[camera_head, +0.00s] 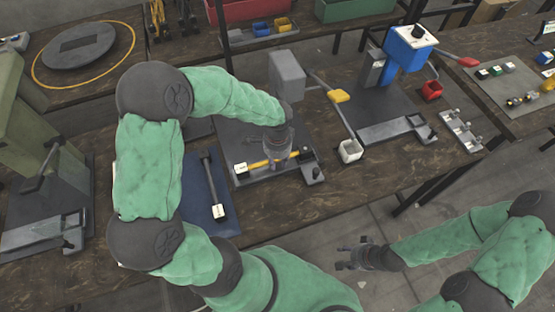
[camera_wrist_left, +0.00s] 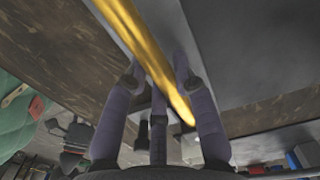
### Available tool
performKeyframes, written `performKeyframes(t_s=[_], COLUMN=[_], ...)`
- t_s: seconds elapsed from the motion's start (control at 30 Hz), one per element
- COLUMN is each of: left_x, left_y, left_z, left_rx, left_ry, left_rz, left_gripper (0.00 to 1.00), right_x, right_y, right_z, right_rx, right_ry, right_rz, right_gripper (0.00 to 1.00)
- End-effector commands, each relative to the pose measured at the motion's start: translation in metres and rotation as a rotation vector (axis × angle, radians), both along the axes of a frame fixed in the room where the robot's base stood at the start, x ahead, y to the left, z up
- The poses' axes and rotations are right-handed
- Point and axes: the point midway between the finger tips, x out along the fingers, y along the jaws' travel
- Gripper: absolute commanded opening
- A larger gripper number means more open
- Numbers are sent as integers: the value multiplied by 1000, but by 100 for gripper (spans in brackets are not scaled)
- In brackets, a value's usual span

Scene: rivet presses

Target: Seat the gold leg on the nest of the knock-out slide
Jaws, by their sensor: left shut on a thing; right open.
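The gold leg (camera_head: 258,164) is a thin yellow rod with dark ends, lying roughly crosswise over the base plate of the grey press. My left gripper (camera_head: 279,164) comes down from above and is shut on the leg near its middle. In the left wrist view the leg (camera_wrist_left: 150,55) runs diagonally between the fingers of my left gripper (camera_wrist_left: 158,95). The knock-out slide (camera_head: 312,173) seems to be the grey part under the leg; its nest is mostly hidden, and I cannot tell whether the leg touches it. My right gripper (camera_head: 347,262) is open and empty, over the floor.
A dark rod (camera_head: 210,178) lies on a blue mat (camera_head: 228,219) to the left. A blue press (camera_head: 408,48) stands further right.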

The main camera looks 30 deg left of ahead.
Motion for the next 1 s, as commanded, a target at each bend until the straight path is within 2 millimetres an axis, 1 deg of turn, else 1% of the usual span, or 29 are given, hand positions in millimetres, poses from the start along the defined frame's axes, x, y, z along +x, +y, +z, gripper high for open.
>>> performKeyframes(t_s=[0.1, 0.13, 0.17, 0.2, 0.5, 0.63, 0.77, 1.0], left_x=[0, 0, 0, 0, 0, 1, 2, 1], left_y=[0, 0, 0, 0, 0, 0, 0, 0], left_z=[0, 0, 0, 1, 0, 6, 23, 71], left_rx=[0, 0, 0, 0, 0, 1, 1, 0], left_ry=[-1, -1, -1, -1, 0, -3, -5, -6], left_rz=[0, 0, 0, 0, 0, -1, 1, 0], left_gripper=[0, 35, 44, 55, 55, 55, 55, 55], right_x=[0, 0, 0, 0, 0, 0, 0, 0], right_y=[0, 0, 0, 0, 0, 0, 0, 0], right_z=[0, 0, 0, 0, 0, 0, 0, 0], right_rx=[0, 0, 0, 0, 0, 0, 0, 0], right_ry=[0, 0, 0, 0, 0, 0, 0, 0], right_rz=[0, 0, 0, 0, 0, 0, 0, 0], right_gripper=[48, 48, 48, 48, 48, 48, 48, 48])
